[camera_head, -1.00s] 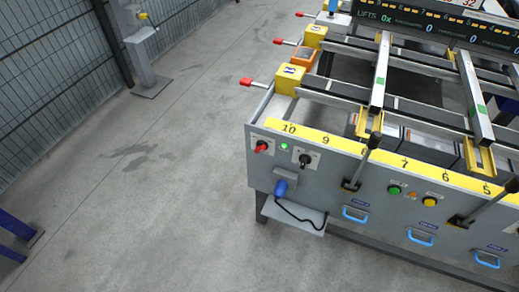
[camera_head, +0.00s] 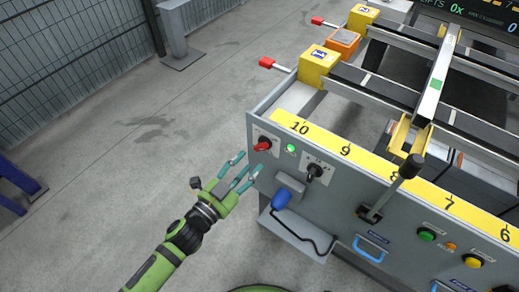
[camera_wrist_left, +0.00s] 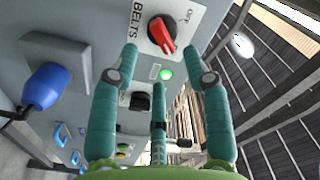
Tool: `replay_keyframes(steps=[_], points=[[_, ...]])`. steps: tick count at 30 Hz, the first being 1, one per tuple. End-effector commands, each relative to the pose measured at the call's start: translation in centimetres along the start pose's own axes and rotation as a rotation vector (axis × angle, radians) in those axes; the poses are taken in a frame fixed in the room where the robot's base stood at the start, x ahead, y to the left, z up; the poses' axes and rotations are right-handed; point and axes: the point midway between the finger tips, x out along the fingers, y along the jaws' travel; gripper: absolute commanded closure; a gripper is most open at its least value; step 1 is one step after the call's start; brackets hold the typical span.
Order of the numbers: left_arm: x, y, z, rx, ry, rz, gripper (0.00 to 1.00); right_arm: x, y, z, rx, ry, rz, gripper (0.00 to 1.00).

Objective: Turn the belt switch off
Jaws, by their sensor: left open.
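The belt switch is a red rotary knob (camera_head: 262,144) on a pale plate near the left end of the grey panel. In the left wrist view the red knob (camera_wrist_left: 162,34) shows large beside the word BELTS, its handle slanting down to the right. A green lamp (camera_head: 291,148) beside it is lit; it also glows in the left wrist view (camera_wrist_left: 166,75). My left gripper (camera_head: 243,170) is open and empty, just left of and below the knob. In the left wrist view its teal fingers (camera_wrist_left: 160,64) are spread below the knob, not closed around it. My right gripper is not in view.
A black rotary knob (camera_head: 315,170) sits right of the lamp. A blue plug (camera_head: 281,199) with a black cable sticks out below. A lever (camera_head: 390,187) stands farther right, with green (camera_head: 427,235) and yellow (camera_head: 474,262) buttons beyond.

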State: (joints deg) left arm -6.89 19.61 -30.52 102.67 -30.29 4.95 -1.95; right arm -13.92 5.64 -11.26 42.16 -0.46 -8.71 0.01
Motion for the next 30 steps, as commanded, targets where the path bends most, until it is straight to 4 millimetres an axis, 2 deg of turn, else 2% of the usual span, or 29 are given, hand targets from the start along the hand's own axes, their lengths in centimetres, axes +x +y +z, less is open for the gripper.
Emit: replay_keyframes(steps=[3, 9, 15, 22, 25, 26, 30], points=[[2.0, -0.1, -0.1, -0.002, 0.002, -0.002, 0.52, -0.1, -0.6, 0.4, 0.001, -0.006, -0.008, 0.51], [4.9, -0.1, 0.0, -0.003, -0.001, -0.002, 0.52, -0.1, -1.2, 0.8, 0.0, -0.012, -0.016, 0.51], [6.0, 0.0, 0.1, -0.004, -0.003, -0.001, 0.52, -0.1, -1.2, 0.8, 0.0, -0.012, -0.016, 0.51], [6.0, 0.0, 0.1, -0.004, -0.004, 0.0, 0.52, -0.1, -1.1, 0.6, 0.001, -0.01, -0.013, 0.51], [6.0, 0.0, 0.1, -0.004, -0.004, 0.0, 0.92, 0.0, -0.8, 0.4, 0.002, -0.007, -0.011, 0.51], [6.0, 0.0, 0.1, -0.004, -0.004, 0.0, 1.0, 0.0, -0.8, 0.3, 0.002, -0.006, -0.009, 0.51], [6.0, 0.0, 0.1, -0.004, -0.004, 0.0, 1.0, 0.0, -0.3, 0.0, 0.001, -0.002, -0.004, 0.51]])
